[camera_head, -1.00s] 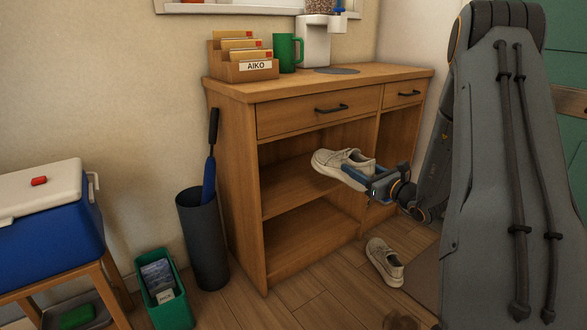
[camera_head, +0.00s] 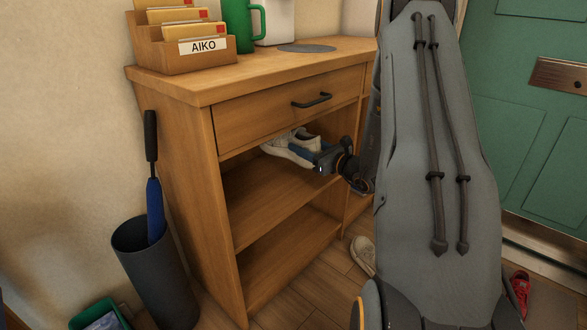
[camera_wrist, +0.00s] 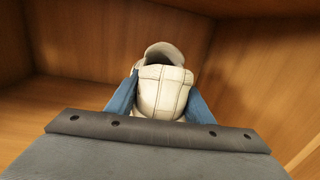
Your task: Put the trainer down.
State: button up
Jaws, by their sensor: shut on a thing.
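A white trainer (camera_head: 291,146) is held at the mouth of the cabinet's upper open compartment, just under the drawer. My gripper (camera_head: 318,158) is shut on it, with the blue fingers on either side of the shoe. In the wrist view the trainer (camera_wrist: 162,88) sits between my fingers (camera_wrist: 162,100), with wooden walls around it. The upper shelf (camera_head: 275,190) lies below the shoe and is bare where it shows. I cannot tell whether the sole touches the shelf. A second pale trainer (camera_head: 362,254) lies on the floor, partly hidden by my arm.
The wooden cabinet (camera_head: 220,105) carries a letter rack (camera_head: 190,55) and a green mug (camera_head: 240,25) on top. A dark umbrella bin (camera_head: 155,275) stands at its left. The lower compartment (camera_head: 290,255) is empty where visible. A red shoe (camera_head: 520,290) lies near the green door (camera_head: 535,120).

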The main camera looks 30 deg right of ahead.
notch_tip(320, 180, down, 7)
jog(key=shift+a+r+b, duration=0.1)
jog(key=shift+a+b, duration=0.05)
jog(key=shift+b, duration=1.1)
jog(key=shift+r, duration=0.1)
jog(key=o, duration=1.5)
jog(key=shift+s, duration=0.2)
jog(key=p+v, duration=0.4)
jog(key=v, duration=0.7)
jog(key=shift+s, duration=0.25)
